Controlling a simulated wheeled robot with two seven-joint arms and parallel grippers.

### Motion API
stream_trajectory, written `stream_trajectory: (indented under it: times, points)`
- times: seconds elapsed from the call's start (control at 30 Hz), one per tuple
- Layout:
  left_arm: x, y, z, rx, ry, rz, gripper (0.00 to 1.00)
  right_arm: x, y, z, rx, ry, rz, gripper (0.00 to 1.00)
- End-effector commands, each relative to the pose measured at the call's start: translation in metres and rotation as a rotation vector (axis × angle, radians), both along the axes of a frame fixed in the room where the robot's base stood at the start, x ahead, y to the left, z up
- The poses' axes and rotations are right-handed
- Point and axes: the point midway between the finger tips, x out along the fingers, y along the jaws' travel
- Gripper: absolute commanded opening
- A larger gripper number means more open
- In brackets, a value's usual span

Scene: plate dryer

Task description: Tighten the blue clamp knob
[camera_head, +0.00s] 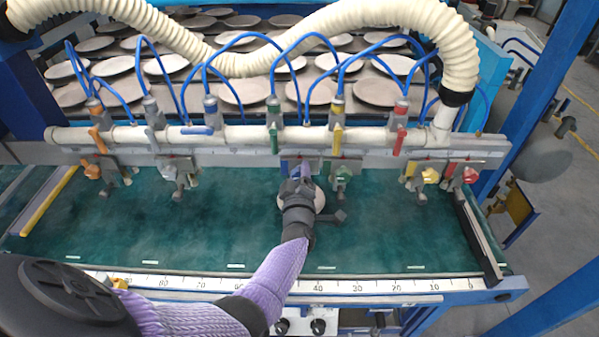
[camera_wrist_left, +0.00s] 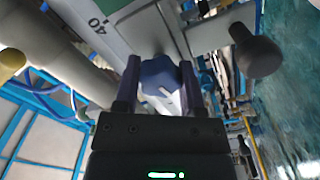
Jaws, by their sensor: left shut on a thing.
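My left gripper (camera_head: 301,172) reaches across the green bed to the clamp bar, and its wrist covers most of the blue clamp in the head view. In the left wrist view, the blue clamp knob (camera_wrist_left: 159,76) sits between the two dark fingers of the left gripper (camera_wrist_left: 160,84). The gripper is shut on the knob, with a finger on each side. A metal clamp plate and a dark round-ended handle (camera_wrist_left: 256,55) are beside the knob. How tight the knob is cannot be told. My right gripper is not in view.
Orange (camera_head: 92,171), grey (camera_head: 170,173), green (camera_head: 342,176), yellow (camera_head: 430,176) and red (camera_head: 470,175) clamp knobs line the same bar. A white pipe (camera_head: 240,134) with colored valves and blue hoses runs above. A ruler (camera_head: 380,286) edges the clear green bed (camera_head: 170,225).

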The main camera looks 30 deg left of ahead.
Motion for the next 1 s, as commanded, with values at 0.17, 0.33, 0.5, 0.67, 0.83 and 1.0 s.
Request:
stream_trajectory:
  times: [0.17,0.33,0.5,0.67,0.83,1.0]
  points:
    - [-0.0005,-0.0003,-0.0012,0.082,0.056,0.000,0.00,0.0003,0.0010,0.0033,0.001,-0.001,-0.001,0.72]
    - [-0.0005,-0.0005,-0.0016,0.137,0.089,-0.002,0.00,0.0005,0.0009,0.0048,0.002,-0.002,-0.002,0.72]
    - [-0.0007,-0.0004,-0.0019,0.165,0.108,-0.001,0.00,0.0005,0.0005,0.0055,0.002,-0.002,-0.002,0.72]
    - [-0.0007,-0.0004,-0.0022,0.176,0.114,-0.001,0.00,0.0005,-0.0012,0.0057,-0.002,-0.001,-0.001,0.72]
    - [-0.0007,-0.0004,-0.0022,0.177,0.115,-0.001,0.00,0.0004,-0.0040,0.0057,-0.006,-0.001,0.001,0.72]
    - [-0.0008,-0.0003,-0.0022,0.177,0.115,-0.001,0.53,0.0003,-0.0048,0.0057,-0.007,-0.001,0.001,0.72]
